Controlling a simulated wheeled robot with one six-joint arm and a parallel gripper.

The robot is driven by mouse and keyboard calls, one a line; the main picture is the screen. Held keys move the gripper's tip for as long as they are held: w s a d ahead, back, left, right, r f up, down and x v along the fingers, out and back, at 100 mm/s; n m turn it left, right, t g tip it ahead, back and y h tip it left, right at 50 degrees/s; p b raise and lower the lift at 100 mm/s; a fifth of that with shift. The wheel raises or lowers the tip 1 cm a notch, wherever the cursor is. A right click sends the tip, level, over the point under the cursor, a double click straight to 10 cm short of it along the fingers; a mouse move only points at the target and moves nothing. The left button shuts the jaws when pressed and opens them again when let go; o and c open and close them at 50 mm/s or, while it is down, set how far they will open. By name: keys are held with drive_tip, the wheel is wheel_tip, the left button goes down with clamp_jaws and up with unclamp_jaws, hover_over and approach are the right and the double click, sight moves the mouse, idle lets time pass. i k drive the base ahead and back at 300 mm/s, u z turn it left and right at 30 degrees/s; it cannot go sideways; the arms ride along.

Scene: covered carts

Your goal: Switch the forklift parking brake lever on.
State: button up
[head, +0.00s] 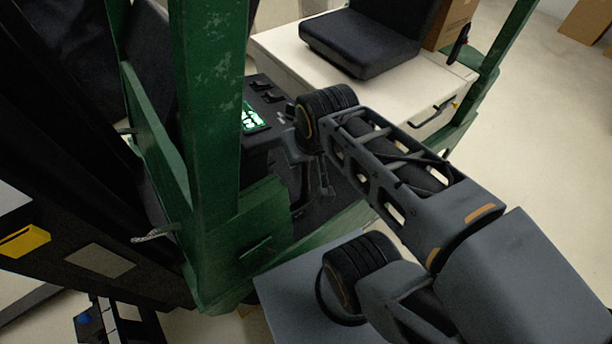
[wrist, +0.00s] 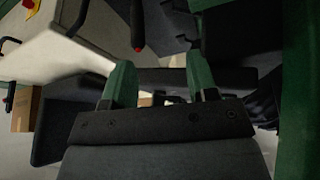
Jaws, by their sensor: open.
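A black lever with a red tip (wrist: 137,28) shows near the top of the wrist view, the red end pointing down in the picture; I take it to be the parking brake lever. My gripper (wrist: 161,76) is open and empty, its two green-looking fingers apart. The lever lies beyond the fingertips, a little left of the middle between them, and apart from them. In the head view, my arm reaches into the cab of the green forklift (head: 208,120). The gripper is hard to make out there against the dark interior, and I cannot pick out the lever.
Green posts stand on both sides of the cab opening. A black seat (head: 365,40) sits on a pale housing (head: 290,45) behind my arm. A lit green display (head: 252,118) is on the dash. A cardboard box (head: 455,20) stands behind the seat.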

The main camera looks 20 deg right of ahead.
sight(305, 194)
drive_tip(key=u, duration=0.05)
drive_tip(key=k, duration=0.5)
drive_tip(key=z, duration=1.3)
drive_tip(key=k, duration=1.05)
drive_tip(key=u, duration=1.25)
drive_tip(key=i, duration=1)
drive_tip(key=u, duration=0.05)
